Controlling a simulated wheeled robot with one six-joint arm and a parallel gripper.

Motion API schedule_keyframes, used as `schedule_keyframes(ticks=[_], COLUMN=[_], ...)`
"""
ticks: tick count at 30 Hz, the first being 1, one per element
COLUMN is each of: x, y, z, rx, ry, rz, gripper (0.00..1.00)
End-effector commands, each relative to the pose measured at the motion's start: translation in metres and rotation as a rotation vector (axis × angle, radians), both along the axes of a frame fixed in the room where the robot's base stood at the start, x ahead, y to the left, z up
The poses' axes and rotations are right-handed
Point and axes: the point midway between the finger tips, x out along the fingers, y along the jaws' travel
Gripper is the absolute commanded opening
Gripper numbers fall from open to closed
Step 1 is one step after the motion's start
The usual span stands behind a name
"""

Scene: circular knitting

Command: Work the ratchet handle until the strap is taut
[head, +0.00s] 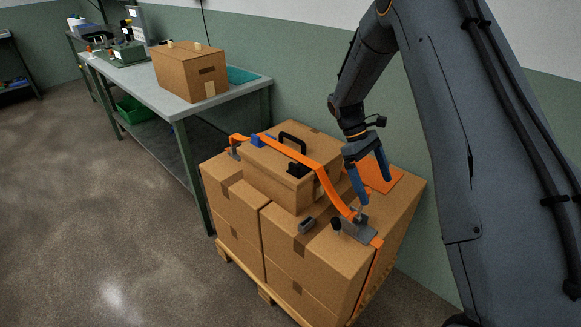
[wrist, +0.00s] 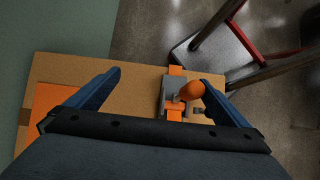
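The ratchet (head: 358,231) is a grey metal piece lying on top of the carton stack near its front right edge.
The small carton (head: 285,180) has a black handle (head: 292,140) on top. An orange sheet (head: 380,176) lies behind my gripper. Wooden pallet (head: 265,296) carries the stack. A workbench (head: 150,90) with another box (head: 188,72) stands left; the floor at left is clear.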

Motion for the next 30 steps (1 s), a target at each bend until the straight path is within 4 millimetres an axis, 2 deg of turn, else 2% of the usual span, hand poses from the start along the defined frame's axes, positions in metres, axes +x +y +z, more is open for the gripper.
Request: schedule_keyframes(ticks=[1,3,8,28,29,30], x=[0.01,0.01,0.011,0.033,0.033,0.033], y=[-0.008,-0.008,-0.007,0.018,0.019,0.02], z=[0.004,0.004,0.007,0.056,0.057,0.057], rx=[-0.007,-0.007,-0.007,-0.008,-0.008,-0.007], ry=[-0.024,-0.024,-0.026,-0.026,-0.026,-0.024], rz=[0.008,0.008,0.01,0.015,0.015,0.015], gripper=[0.93,0.82,0.82,0.81,0.71,0.43])
